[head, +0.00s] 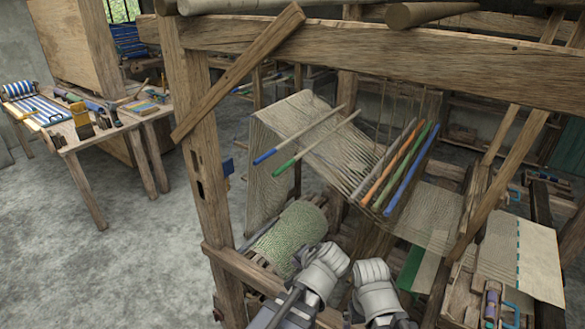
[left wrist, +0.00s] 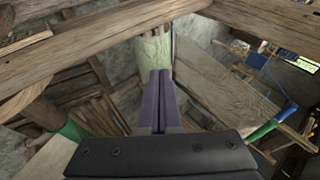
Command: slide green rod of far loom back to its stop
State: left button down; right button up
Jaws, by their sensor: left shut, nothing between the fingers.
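A pale rod with a green end (head: 284,168) lies slanted across the cloth of the loom, beside a similar rod with a blue end (head: 265,156). A green end (left wrist: 262,132) and a blue end (left wrist: 286,109) also show at the right of the left wrist view. Another green bar (head: 407,166) lies between an orange and a blue bar farther right; I cannot tell which green rod is meant. My left gripper (left wrist: 160,75) is shut and empty, apart from the rod ends. My right arm shows low in the head view; its fingers cannot be made out.
A wooden post (head: 210,180) and a thick top beam (head: 380,50) frame the loom. A diagonal brace (head: 240,72) crosses the corner. A green-patterned cloth roll (head: 290,237) sits low near my arms. A bench with tools (head: 75,135) stands at left, with clear floor before it.

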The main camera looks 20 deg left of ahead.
pick_arm(q)
jog(key=w+a+r+m+t+y+p, duration=0.1)
jog(key=w+a+r+m+t+y, duration=0.1)
jog(key=w+r+t, duration=0.35)
jog(key=m+t+p, duration=0.2)
jog(key=m+t, duration=0.2)
jog(key=m, duration=0.1)
send_near(286, 167)
jog(key=s+d+r, duration=0.2)
jog(key=s+d, duration=0.2)
jog(key=d, duration=0.1)
jog(key=shift+n+g, duration=0.3)
jog(key=shift+g, duration=0.05)
jog(key=x, duration=0.4)
jog(key=a+b+x, duration=0.1)
jog(key=x, duration=0.2)
jog(key=s+b+x, duration=0.1)
jog(key=x, duration=0.3)
jog(key=shift+w+a+f, duration=0.35)
jog(key=shift+a+f, duration=0.05)
jog(key=shift+f, duration=0.05)
jog(key=shift+w+a+h, duration=0.15)
jog(key=shift+a+h, duration=0.25)
jog(key=shift+a, duration=0.05)
jog(key=shift+a, duration=0.1)
